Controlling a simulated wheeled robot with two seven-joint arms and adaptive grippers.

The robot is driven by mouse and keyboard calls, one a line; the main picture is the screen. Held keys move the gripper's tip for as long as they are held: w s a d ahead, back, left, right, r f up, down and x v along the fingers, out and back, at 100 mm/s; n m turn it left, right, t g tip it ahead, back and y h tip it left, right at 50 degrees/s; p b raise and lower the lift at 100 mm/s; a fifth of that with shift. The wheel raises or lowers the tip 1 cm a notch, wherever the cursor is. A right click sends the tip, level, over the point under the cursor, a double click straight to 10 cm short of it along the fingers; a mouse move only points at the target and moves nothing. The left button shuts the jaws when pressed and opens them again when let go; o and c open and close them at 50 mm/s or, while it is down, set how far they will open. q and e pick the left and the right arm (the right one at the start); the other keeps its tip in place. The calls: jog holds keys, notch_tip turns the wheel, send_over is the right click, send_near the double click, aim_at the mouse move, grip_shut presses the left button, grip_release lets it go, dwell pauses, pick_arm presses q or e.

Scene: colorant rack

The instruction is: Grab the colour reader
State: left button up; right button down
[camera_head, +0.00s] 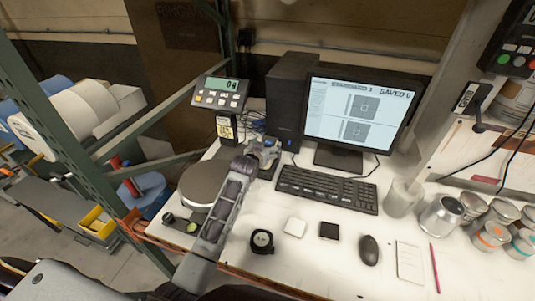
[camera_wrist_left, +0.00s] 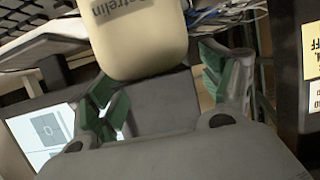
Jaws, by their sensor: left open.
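A rounded cream device with dark lettering (camera_wrist_left: 140,38) shows in the left wrist view and looks like the colour reader. Only part of it is in frame, and I cannot make it out clearly in the head view. My left gripper (camera_head: 263,155) is over the back of the bench, between the round scale and the keyboard. In the left wrist view its green-padded fingers (camera_wrist_left: 162,90) are spread apart. The cream device lies at the gap between them, and I cannot tell whether either finger touches it. My right gripper is in neither view.
A scale plate (camera_head: 203,182) and its display (camera_head: 220,94) stand left. A black tower (camera_head: 290,95), monitor (camera_head: 358,110) and keyboard (camera_head: 326,189) are behind and right. A black round item (camera_head: 262,241), mouse (camera_head: 369,250) and metal can (camera_head: 440,216) are on the white bench (camera_head: 340,280).

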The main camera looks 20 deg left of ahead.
pick_arm(q)
grip_shut()
jog(key=shift+r, duration=0.1)
dwell(0.5)
jog(key=shift+w+r, duration=0.1)
notch_tip(320, 180, up, 10)
jog(key=b, duration=0.1)
jog(key=shift+b, duration=0.4)
dwell(0.6)
